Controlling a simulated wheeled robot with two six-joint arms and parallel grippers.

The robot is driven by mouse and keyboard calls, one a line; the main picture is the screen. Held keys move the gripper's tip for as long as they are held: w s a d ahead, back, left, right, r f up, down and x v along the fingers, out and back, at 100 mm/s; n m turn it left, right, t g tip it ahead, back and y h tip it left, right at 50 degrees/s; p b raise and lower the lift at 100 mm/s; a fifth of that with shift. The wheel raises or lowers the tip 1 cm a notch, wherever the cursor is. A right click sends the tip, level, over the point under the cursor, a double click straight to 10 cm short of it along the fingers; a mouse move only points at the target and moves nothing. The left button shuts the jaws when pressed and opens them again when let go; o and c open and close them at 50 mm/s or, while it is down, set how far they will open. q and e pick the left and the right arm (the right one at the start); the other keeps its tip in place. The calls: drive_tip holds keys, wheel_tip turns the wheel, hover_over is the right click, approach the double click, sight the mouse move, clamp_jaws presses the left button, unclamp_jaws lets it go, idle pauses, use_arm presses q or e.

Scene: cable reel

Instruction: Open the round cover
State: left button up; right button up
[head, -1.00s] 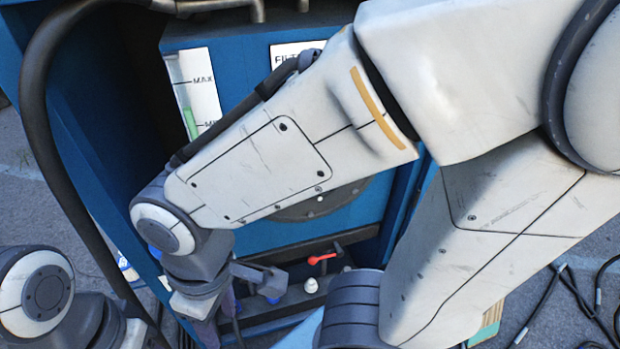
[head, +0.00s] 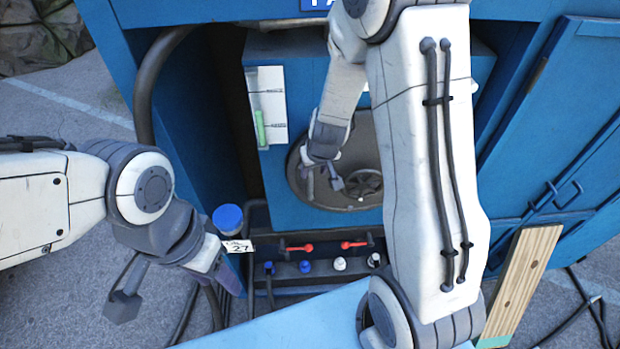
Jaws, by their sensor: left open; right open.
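The round cover (head: 352,140) is a dark grey disc on the front of a blue tank inside the blue cabinet. A round handwheel-like fitting (head: 367,186) shows at its lower right. My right arm hides part of the cover's right side. My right gripper (head: 324,190) is open and empty in front of the cover's lower left part, left of the fitting. I cannot tell whether it touches the cover. My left gripper (head: 170,286) is open and empty at the lower left, well away from the cover.
Left of the cover is a level gauge (head: 270,105). Below are red-handled valves (head: 357,244), blue and white caps and a tag marked 27 (head: 238,246). A blue cap (head: 228,219) stands near my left gripper. A wooden board (head: 520,280) and cables are at the right.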

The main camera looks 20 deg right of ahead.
sight(311, 179)
drive_tip(key=b+x, duration=0.5)
drive_tip(key=x, duration=0.3)
drive_tip(key=shift+w+f, duration=0.1)
drive_tip(key=shift+f, duration=0.25)
clamp_jaws()
idle(1.0)
